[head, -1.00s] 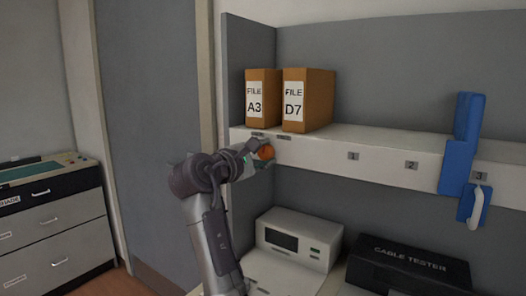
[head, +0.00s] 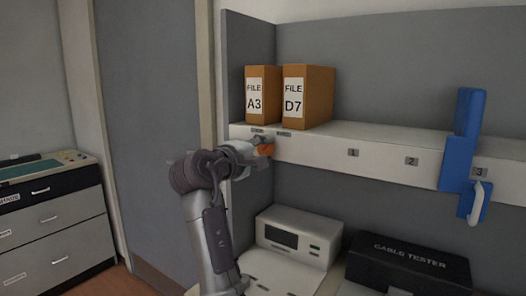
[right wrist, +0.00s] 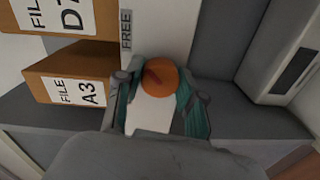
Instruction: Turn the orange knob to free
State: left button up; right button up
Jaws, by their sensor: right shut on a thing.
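The orange knob (head: 265,150) is at the left end of the white shelf's front edge. In the right wrist view the round orange knob (right wrist: 162,80) shows a darker red diagonal mark on its face, with a "FREE" label (right wrist: 126,30) beside it on the white strip. My right gripper (head: 256,149) is at the knob; in the right wrist view its teal-lined fingers (right wrist: 161,84) lie on both sides of the knob and are shut on it. My left gripper is not in view.
Files A3 (head: 262,97) and D7 (head: 308,97) stand on the shelf (head: 385,151) above the knob. A blue holder (head: 464,145) hangs at the right. A white device (head: 299,237) and a black cable tester (head: 408,263) sit below. A drawer cabinet (head: 50,225) stands at the left.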

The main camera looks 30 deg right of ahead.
dwell(0.3)
jog(key=o, duration=1.1)
jog(key=shift+o, duration=0.2)
jog(key=v, duration=1.2)
